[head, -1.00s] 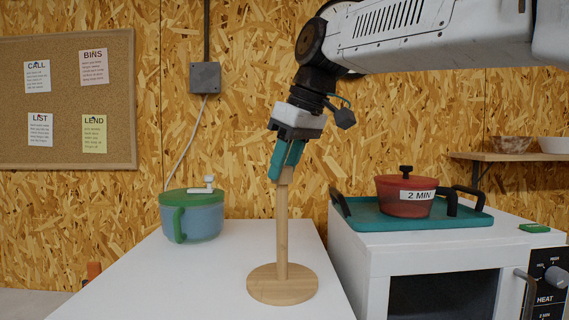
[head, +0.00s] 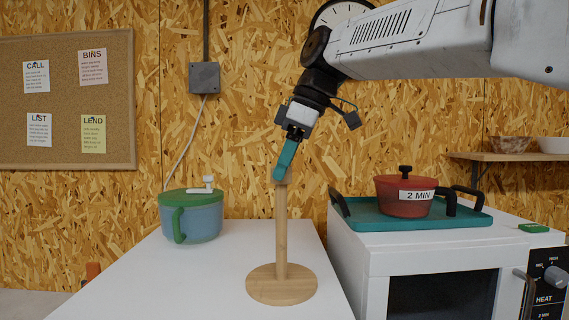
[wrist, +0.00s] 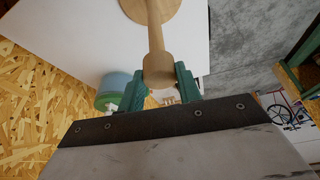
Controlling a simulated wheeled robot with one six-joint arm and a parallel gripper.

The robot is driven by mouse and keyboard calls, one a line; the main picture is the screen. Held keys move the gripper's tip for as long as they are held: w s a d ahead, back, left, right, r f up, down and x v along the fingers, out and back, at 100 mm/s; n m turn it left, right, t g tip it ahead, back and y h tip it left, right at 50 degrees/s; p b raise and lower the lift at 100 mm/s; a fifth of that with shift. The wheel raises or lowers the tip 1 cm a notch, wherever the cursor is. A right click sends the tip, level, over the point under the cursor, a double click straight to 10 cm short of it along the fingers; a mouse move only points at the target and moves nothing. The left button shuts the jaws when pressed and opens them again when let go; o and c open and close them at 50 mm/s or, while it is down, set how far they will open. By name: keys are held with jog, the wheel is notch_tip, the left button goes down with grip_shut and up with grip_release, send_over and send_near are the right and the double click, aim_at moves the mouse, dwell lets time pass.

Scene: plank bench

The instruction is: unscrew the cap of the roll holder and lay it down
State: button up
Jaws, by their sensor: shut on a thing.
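The wooden roll holder stands upright on the white worktop, with a round base (head: 282,290) and a thin post (head: 281,230). My gripper (head: 283,170) is at the top of the post, tilted, with its teal fingers seen nearly edge-on. In the wrist view the round wooden cap (wrist: 158,72) sits between the two teal fingers (wrist: 158,85), which are shut on it. The fingers hide most of the cap in the head view. The cap appears in line with the post; I cannot tell whether its thread is loose.
A blue pot with a green lid (head: 190,215) stands at the left on the worktop (head: 130,280). A teal tray (head: 450,220) with a red pot (head: 403,197) sits on the white oven at right. The worktop between blue pot and holder is clear.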

dwell(0.3)
jog(key=n+g, duration=0.1)
jog(key=n, duration=0.2)
jog(key=shift+w, duration=0.1)
jog(key=o, duration=1.1)
